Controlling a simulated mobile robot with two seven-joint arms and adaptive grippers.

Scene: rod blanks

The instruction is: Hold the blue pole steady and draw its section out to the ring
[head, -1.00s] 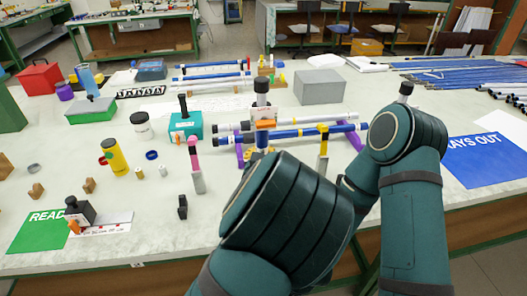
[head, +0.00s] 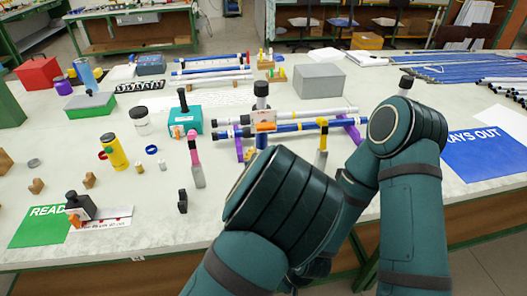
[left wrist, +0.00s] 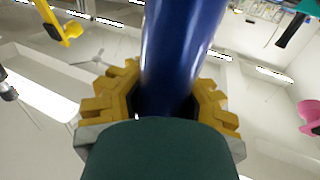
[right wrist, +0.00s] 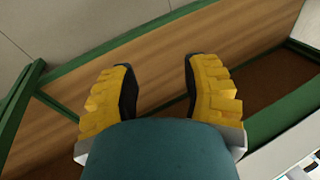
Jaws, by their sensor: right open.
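A blue pole (head: 262,141) stands upright near the middle of the table in the head view, with a black cap (head: 261,89) and a white-and-orange piece (head: 265,126) on its upper part. In the left wrist view the blue pole (left wrist: 178,55) runs between the yellow fingers of my left gripper (left wrist: 168,95), which close against both sides. Its lower part is hidden behind my wrist. My right gripper (right wrist: 160,85) is open and empty, with the table's wooden front panel behind it. I cannot make out the ring clearly.
Horizontal blue and white rods rest on purple supports (head: 352,133) close behind the pole. A yellow-topped stand (head: 321,145) is right of it, a pink-topped one (head: 195,160) left. A grey box (head: 318,80) stands behind. A blue mat (head: 487,150) lies at the right.

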